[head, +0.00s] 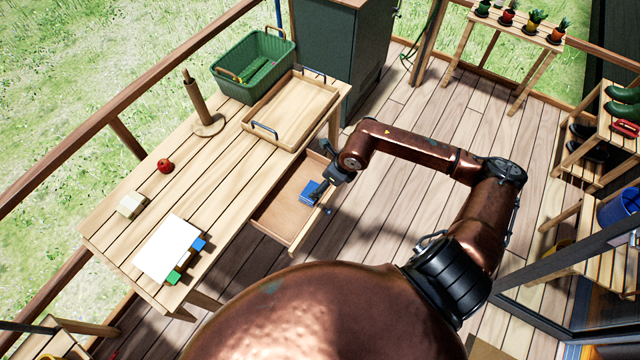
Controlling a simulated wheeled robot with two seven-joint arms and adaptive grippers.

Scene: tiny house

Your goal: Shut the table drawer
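The table drawer (278,207) is pulled out from the right long side of the wooden table (185,185). Its inside shows, with a small blue object (308,190) in it. My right arm comes in from the right, and its dark gripper (317,195) is over the drawer's outer part, close to the blue object and the front panel. Whether it touches either one, and how its fingers stand, I cannot tell. The arm hides the drawer's far front corner. My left gripper is not in view.
On the table are a wooden tray (290,108), a green basket (253,66), a paper towel stand (199,108), a red apple (165,166), a pale block (130,205) and a white sheet (167,248). A dark green cabinet (335,55) stands beyond. Deck floor right of the drawer is clear.

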